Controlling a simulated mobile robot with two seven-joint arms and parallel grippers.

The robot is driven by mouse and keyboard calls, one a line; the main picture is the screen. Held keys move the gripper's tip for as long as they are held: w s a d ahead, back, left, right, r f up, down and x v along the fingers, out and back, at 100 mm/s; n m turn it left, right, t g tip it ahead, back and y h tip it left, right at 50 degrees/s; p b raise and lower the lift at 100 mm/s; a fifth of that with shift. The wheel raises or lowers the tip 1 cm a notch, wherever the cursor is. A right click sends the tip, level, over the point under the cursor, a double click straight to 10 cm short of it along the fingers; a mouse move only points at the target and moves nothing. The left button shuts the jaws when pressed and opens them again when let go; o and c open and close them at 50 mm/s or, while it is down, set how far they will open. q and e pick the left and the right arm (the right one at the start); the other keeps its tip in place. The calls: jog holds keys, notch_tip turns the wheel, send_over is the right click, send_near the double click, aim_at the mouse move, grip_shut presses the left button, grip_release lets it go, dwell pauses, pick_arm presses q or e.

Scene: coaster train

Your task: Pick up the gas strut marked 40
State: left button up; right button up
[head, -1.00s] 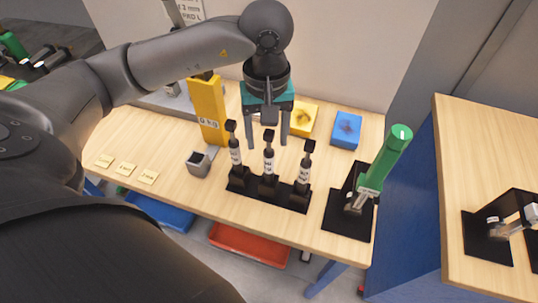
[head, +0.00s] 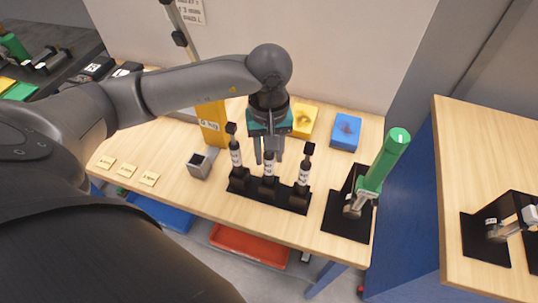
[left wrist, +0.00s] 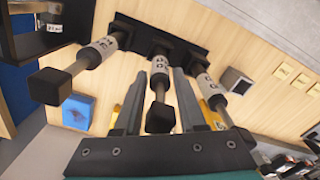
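Three gas struts with white labelled bodies, thin rods and black end blocks stand upright in a black rack: the left (head: 235,155), middle (head: 269,166) and right (head: 304,172) struts. The label markings are too small or blurred to read surely. My left gripper (head: 269,160) points down at the middle strut. In the left wrist view its open fingers (left wrist: 160,88) lie on either side of the middle strut's rod (left wrist: 160,88), with the black end block (left wrist: 160,118) between them nearer the palm. It does not look clamped. My right gripper is out of view.
A green cylinder (head: 385,162) leans on a black stand right of the rack (head: 285,198). A yellow block (head: 211,120) stands behind left, a small grey cup (head: 200,163) is to the left, and yellow (head: 304,121) and blue (head: 345,131) trays lie behind.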

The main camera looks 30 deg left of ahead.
pick_arm(q)
grip_shut()
dwell(1.0)
